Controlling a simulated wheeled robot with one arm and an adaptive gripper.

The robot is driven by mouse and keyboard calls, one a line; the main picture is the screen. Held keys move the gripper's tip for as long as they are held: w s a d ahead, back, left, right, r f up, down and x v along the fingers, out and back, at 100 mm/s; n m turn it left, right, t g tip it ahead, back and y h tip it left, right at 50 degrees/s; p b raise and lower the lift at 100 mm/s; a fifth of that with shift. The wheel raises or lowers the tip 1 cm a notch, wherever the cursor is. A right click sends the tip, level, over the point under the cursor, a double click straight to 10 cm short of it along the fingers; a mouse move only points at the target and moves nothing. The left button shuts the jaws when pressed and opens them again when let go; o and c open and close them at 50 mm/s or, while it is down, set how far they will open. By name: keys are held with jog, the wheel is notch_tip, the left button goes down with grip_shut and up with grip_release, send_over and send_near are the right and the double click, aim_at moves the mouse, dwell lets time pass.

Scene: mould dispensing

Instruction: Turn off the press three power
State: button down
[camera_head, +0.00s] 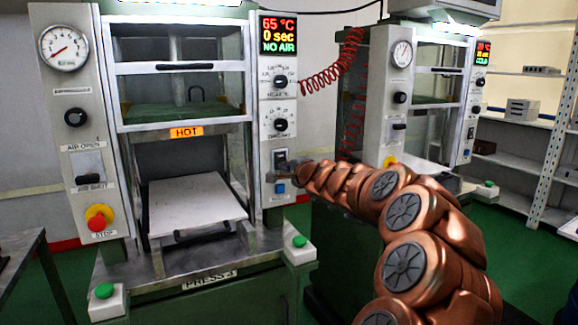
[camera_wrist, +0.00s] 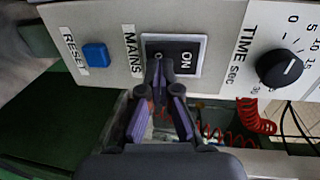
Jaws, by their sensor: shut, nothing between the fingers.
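The press (camera_head: 208,280) labelled "PRESS 3" stands at left centre in the head view. Its mains switch (camera_head: 280,156) is on the right-hand panel, partly hidden by my gripper (camera_head: 287,168). In the wrist view the black mains switch (camera_wrist: 184,52) sits in a pale frame beside the word "MAINS", and its visible face reads "ON". My gripper (camera_wrist: 158,64) is shut and empty, with its fingertips over the lower left part of the switch. I cannot tell whether they touch it. The display (camera_head: 279,35) reads 65 °C, 0 sec and NO AIR.
A blue reset button (camera_wrist: 96,54) lies beside the switch and a time knob (camera_wrist: 280,67) on its other side. A red stop button (camera_head: 98,222) is on the left panel. Another press (camera_head: 401,90) with a red coiled hose (camera_head: 345,65) stands at right.

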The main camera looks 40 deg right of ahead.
jog(key=shift+f+b, duration=0.1)
jog(key=shift+b, duration=0.2)
jog(key=b, duration=0.3)
jog(key=shift+w+f+t+b, duration=0.3)
jog(key=shift+b, duration=0.55)
jog(key=shift+r, duration=0.3)
jog(key=f+b+v, duration=0.2)
jog(key=f+v, duration=0.1)
jog(key=v, duration=1)
jog(key=shift+s+a, duration=0.2)
jog(key=shift+s, duration=0.15)
